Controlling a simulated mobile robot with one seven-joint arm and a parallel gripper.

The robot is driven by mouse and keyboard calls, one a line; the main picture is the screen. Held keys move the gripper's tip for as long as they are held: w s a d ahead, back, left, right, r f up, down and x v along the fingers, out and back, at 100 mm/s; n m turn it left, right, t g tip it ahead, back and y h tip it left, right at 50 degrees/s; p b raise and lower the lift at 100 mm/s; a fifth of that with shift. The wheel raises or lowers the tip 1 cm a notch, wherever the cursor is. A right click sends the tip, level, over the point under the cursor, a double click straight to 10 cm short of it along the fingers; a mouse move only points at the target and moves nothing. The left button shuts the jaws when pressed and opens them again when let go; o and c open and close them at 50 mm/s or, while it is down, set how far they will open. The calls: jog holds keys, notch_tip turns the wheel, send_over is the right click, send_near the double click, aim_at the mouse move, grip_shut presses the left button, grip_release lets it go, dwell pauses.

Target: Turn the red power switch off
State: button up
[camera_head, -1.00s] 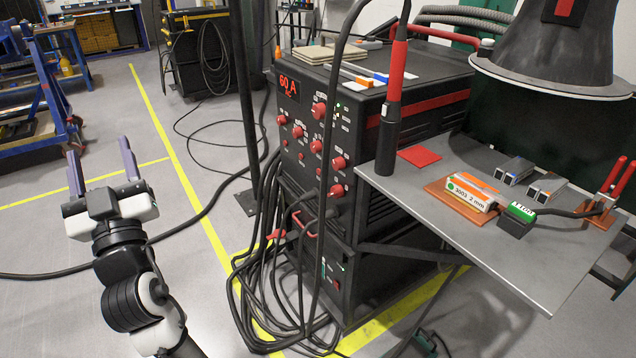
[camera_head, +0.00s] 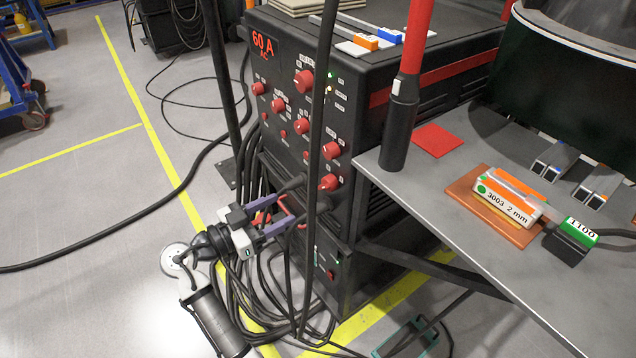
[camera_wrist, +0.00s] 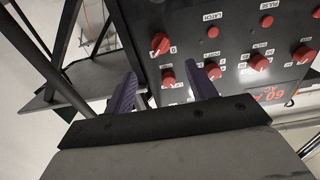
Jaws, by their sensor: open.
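The black welding machine (camera_head: 330,110) carries a front panel of red knobs and a lit "60 A" display.
Black cables (camera_head: 275,280) hang in loops below and around my gripper. A grey side table (camera_head: 450,235) juts out at right, holding a labelled block (camera_head: 508,200) on a copper plate. A black post (camera_head: 222,80) stands left of the machine. The floor at left is mostly clear.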

aim_at(321, 188)
jog(key=p+x, duration=0.2)
jog(key=x, duration=1)
jog(key=c, duration=1)
